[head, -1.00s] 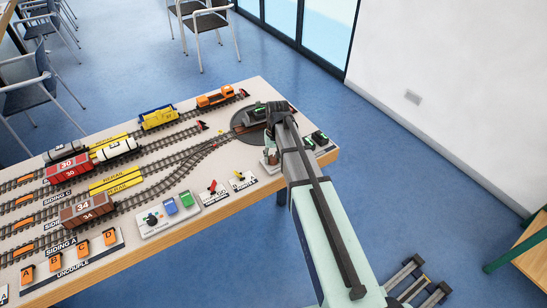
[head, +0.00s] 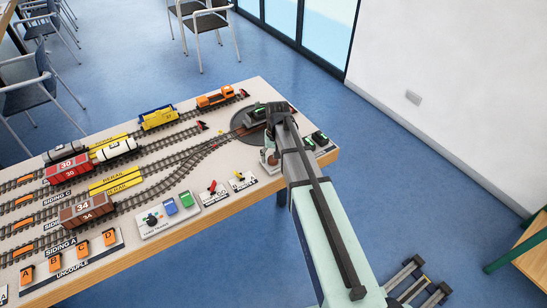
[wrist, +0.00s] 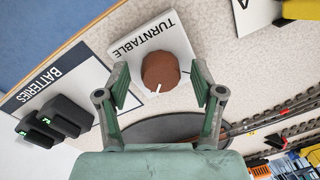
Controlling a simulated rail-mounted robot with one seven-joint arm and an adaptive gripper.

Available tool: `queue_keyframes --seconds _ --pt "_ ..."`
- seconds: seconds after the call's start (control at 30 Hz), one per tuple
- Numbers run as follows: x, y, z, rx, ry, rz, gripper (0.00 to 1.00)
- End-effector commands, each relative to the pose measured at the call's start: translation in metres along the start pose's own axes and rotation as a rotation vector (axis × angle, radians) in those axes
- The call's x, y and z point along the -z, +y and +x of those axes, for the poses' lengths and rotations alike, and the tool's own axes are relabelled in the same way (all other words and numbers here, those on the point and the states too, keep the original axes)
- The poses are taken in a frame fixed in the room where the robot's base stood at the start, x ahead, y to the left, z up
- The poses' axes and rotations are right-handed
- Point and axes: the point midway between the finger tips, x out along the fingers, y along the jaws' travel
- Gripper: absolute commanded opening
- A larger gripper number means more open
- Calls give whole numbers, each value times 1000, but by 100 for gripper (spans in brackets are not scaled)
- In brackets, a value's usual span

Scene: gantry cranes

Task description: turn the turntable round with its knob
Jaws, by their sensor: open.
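The turntable knob (wrist: 160,71) is a round brown knob with a white pointer mark, on a white plate labelled TURNTABLE (wrist: 147,50). In the wrist view it lies between and just beyond the two fingers of my gripper (wrist: 160,92). My gripper is open, one finger on each side of the knob, with gaps to both. The turntable (head: 240,121) is a dark round disc at the right end of the tracks, with a dark locomotive on it. Its near part is hidden by my arm in the head view. The disc's edge also shows in the wrist view (wrist: 150,130).
A BATTERIES plate (wrist: 45,85) with dark battery blocks (wrist: 66,115) lies left of the knob in the wrist view. Switch plates (head: 240,181) line the table's front edge. Sidings with wagons (head: 86,209) fill the left. Free tabletop surrounds the knob plate.

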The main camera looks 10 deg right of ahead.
Motion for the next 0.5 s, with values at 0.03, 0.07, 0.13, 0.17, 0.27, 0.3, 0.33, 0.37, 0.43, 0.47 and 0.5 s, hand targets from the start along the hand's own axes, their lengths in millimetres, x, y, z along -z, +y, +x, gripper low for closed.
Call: queue_keyframes --seconds 0.03,0.07,0.13,0.17,0.27,0.3,0.33,0.37,0.43,0.47,0.5 --pt "0 0 0 0 1 0 67" --pt "0 0 0 0 1 0 67" --pt "0 0 -2 0 1 0 67" --pt "1 0 -4 0 2 0 67" --pt "1 0 -12 1 4 0 67" --pt "1 0 -17 1 3 0 67" --pt "1 0 -21 0 3 0 67" --pt "1 0 -26 1 3 0 67" --pt "1 0 -39 1 4 0 67" --pt "1 0 -44 0 3 0 67" --pt "1 0 -53 1 4 0 67"
